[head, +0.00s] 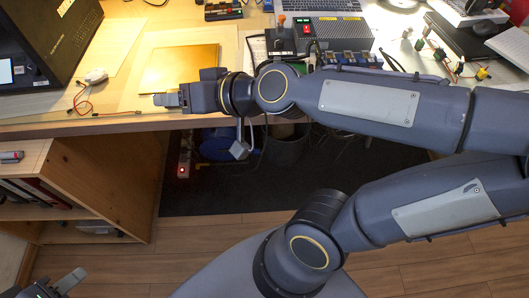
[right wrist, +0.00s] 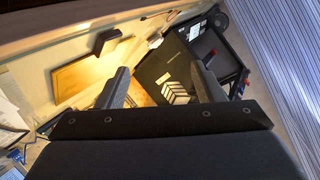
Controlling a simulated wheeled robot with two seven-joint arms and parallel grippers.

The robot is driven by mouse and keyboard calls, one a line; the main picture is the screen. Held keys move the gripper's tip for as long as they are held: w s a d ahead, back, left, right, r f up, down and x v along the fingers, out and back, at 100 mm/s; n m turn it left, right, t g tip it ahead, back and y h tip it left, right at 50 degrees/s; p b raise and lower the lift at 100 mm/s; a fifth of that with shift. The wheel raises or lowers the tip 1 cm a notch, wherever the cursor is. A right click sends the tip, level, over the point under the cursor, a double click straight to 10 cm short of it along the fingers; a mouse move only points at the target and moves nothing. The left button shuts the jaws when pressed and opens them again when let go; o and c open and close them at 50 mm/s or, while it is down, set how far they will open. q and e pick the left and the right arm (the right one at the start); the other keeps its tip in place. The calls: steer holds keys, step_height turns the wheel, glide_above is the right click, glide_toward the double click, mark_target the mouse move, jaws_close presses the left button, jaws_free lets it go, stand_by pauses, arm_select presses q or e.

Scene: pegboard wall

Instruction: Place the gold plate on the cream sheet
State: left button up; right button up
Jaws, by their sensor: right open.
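The gold plate (head: 180,68) is a flat square lying on the desk. A pale cream sheet (head: 228,48) shows around it, and the plate appears to lie on it. The plate also shows in the right wrist view (right wrist: 82,76), left of my fingers. My right gripper (head: 160,99) is at the plate's near edge, over the desk's front edge in the head view. In the right wrist view its fingers (right wrist: 162,84) are spread, with nothing seen held. My left gripper (head: 72,281) is low at the bottom left, away from the desk; its jaw gap is unclear.
A dark box with a red switch (head: 318,36) and tools stand to the right. A wooden shelf (head: 105,185) is below the desk.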

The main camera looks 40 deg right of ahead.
steer(key=s+d+f+g+h, duration=0.25)
steer(key=s+d+f, duration=0.2)
steer(key=s, duration=0.25)
steer(key=s+d+f+g+h, duration=0.1)
steer(key=s+d+f+g, duration=0.2)
steer(key=s+f, duration=0.35)
arm_select(q)
step_height(320, 180, up, 21)
steer(key=p, duration=2.1)
arm_select(e)
step_height(320, 180, up, 22)
steer(key=shift+s, duration=0.2)
steer(key=shift+d, duration=0.1)
